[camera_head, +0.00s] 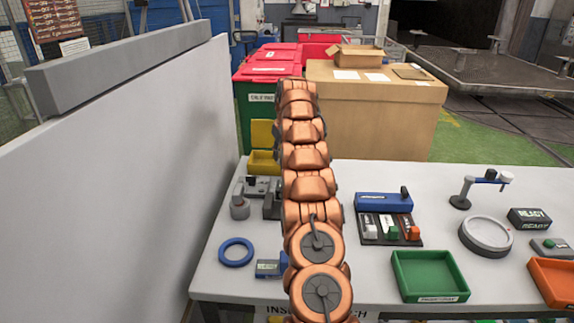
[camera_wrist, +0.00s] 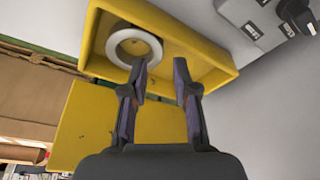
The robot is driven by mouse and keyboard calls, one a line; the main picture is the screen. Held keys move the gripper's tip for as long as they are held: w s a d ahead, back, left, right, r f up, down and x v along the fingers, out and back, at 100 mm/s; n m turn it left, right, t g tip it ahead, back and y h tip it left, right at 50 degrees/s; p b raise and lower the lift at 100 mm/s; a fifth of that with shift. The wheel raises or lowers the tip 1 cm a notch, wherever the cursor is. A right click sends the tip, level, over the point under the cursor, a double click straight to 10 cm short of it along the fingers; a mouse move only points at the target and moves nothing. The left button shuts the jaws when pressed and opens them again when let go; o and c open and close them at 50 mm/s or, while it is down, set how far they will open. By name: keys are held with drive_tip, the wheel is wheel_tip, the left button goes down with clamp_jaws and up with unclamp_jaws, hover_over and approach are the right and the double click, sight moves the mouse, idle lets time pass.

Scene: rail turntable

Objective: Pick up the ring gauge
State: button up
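A pale grey ring (camera_wrist: 155,48), which looks like the ring gauge, lies in a shallow yellow tray (camera_wrist: 205,62) in the wrist view. My gripper (camera_wrist: 163,72) is open, with a clear gap between its two dark fingers. The left fingertip overlaps the ring's lower right edge in the picture; I cannot tell whether they touch. Nothing is between the fingers. In the head view the yellow tray (camera_head: 263,163) is at the table's back left, partly behind my arm. The ring and my gripper are hidden there.
An upright yellow panel (camera_head: 262,133) stands behind the tray. Grey metal fixtures (camera_head: 240,207) and a blue ring (camera_head: 236,252) are on the table's left. A white wall (camera_head: 120,170) borders that side. A green tray (camera_head: 428,276) and several tools are to the right.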

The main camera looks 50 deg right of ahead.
drive_tip(key=x, duration=0.2)
drive_tip(key=p+x, duration=0.1)
drive_tip(key=x, duration=0.1)
drive_tip(key=shift+w+d+f, duration=0.1)
drive_tip(key=shift+d+f, duration=0.15)
drive_tip(key=shift+f, duration=0.1)
drive_tip(key=shift+c, duration=0.3)
clamp_jaws()
